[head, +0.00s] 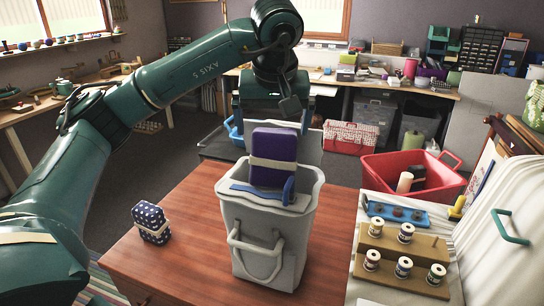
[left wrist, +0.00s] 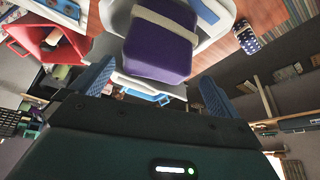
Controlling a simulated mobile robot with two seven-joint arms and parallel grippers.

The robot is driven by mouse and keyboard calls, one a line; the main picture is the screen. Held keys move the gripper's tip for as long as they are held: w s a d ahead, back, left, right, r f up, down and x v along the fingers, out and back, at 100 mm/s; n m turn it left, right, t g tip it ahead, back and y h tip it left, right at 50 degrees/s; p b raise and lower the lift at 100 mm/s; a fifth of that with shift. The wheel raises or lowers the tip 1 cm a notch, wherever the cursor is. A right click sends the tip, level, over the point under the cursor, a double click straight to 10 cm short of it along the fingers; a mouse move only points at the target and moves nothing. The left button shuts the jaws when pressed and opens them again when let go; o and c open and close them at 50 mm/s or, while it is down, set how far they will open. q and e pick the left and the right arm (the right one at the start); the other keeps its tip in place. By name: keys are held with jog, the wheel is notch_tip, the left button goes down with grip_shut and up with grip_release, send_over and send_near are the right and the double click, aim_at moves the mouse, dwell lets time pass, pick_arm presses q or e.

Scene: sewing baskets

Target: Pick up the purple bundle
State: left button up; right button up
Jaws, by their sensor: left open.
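The purple bundle (head: 275,143) is a block wrapped with a cream band. It stands upright out of the top of a pale grey bin (head: 258,222) on the wooden table, with its lower end inside. In the left wrist view the bundle (left wrist: 158,50) fills the space ahead of the fingers. My left gripper (head: 271,125) is open, just behind and above the bundle in the head view. Its two blue fingers (left wrist: 156,72) are spread to either side of the bundle, with no visible contact. My right gripper is not in view.
A blue item (head: 262,194) lies at the bin's mouth beside the bundle. A navy dotted bundle (head: 151,222) stands on the table (head: 188,268) to the left. Thread spools on a wooden rack (head: 405,262) and a red basket (head: 447,178) are to the right.

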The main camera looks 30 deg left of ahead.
aim_at(272, 129)
pick_arm(q)
jog(key=x, duration=0.3)
jog(key=shift+w+a+f, duration=0.15)
jog(key=shift+f, duration=0.2)
jog(key=c, duration=0.8)
jog(key=shift+r, duration=0.1)
jog(key=shift+c, duration=0.2)
